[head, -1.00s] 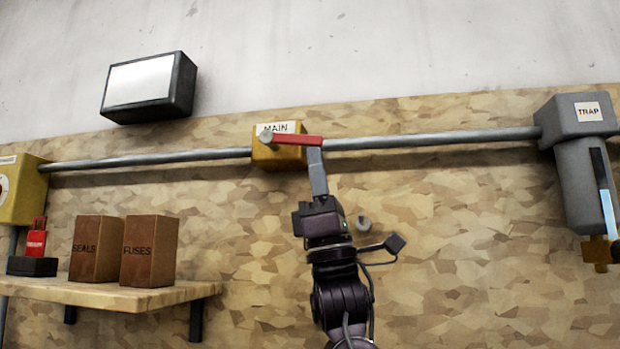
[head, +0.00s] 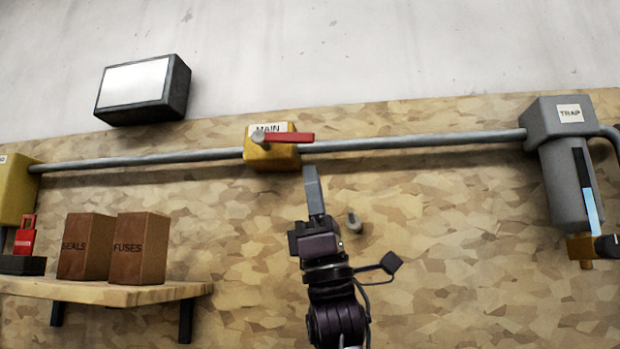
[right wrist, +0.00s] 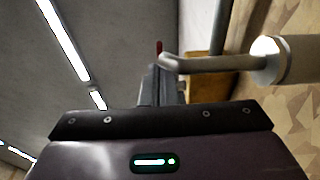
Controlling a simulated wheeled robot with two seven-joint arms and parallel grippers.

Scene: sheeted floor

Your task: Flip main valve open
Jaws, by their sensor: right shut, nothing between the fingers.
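The main valve is a yellow block (head: 270,157) labelled MAIN on the grey pipe. Its red lever (head: 290,137) points right, lying nearly along the pipe, from a round grey pivot on the block's front. The lever's red end also shows in the right wrist view (right wrist: 159,47). My right gripper (head: 312,172) is shut and empty. Its fingertips are just below the pipe, below and a little right of the lever, with a small gap in the head view. My left gripper is not in view.
A peg or hook (head: 354,221) sticks out of the wall right of my gripper. A grey TRAP unit (head: 563,165) is on the pipe at right.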

